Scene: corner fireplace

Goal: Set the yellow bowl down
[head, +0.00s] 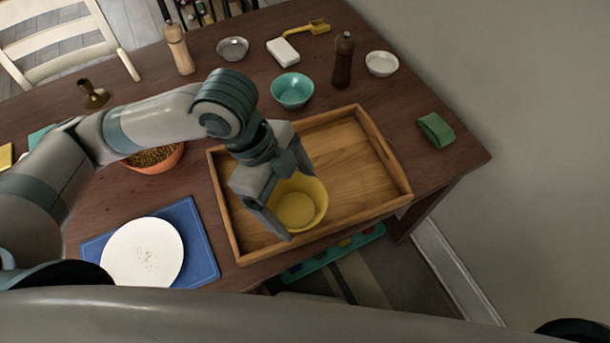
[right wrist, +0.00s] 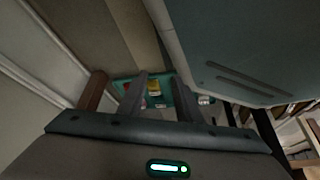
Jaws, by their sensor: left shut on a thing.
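The yellow bowl (head: 303,207) is in the head view, over the front left part of the wooden tray (head: 394,168). My left gripper (head: 286,203) is shut on the bowl's left side, with its fingers at the wall. The bowl looks upright. I cannot tell whether its base touches the tray floor, because the gripper and the bowl's wall hide it. My right gripper (right wrist: 160,92) shows in the right wrist view, its two fingers apart with nothing between them, above the floor area.
A teal bowl (head: 292,91) stands behind the tray, and a dark pepper mill (head: 343,62) stands to its right. A white plate (head: 140,254) lies on a blue board (head: 203,252) at left. An orange bowl (head: 158,161) is beside my left arm. The tray's right part is clear.

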